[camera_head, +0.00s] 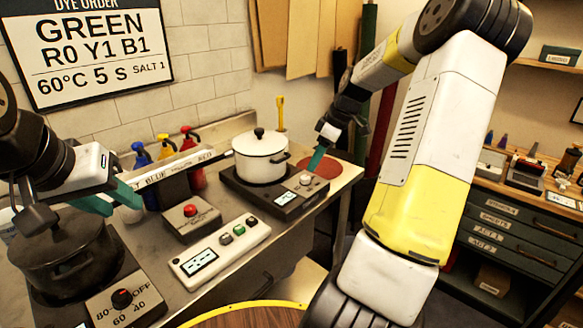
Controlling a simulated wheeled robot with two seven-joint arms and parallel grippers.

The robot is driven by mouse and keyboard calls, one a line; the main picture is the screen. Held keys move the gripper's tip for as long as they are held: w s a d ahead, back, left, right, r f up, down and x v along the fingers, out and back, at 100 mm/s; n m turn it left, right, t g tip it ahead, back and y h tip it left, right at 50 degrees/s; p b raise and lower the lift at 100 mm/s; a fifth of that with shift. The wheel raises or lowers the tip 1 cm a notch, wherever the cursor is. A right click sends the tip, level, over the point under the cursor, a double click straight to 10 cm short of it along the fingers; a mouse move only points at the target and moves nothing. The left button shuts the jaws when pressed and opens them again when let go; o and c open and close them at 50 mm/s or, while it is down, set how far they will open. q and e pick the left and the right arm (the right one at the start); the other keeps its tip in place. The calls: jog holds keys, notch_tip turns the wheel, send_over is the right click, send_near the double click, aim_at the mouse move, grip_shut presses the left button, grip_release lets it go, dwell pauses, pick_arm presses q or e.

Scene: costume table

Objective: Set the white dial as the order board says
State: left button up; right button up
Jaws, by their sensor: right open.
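The order board (88,50) on the wall reads GREEN, R0 Y1 B1, 60°C, 5 s, SALT 1. The small white dial (305,179) sits on the front panel of the dark hot plate (262,192) under the white pot (260,156). A small lit display (285,197) is beside it; its reading is too small to tell. My right gripper (316,161) is open, its teal fingers just above and behind the dial; I cannot tell whether they touch it.
A second panel (125,303) with a knob marked OFF, 40, 60, 80 stands by the black pot. A red-button box (191,217) and a white control box (220,248) lie between. Blue, yellow and red bottles stand behind. Drawers (515,235) are at right.

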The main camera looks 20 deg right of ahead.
aim_at(306, 177)
jog(key=x, duration=0.6)
jog(key=shift+a+f, duration=0.15)
jog(key=shift+f, duration=0.05)
jog(key=shift+s, duration=0.1)
grip_shut()
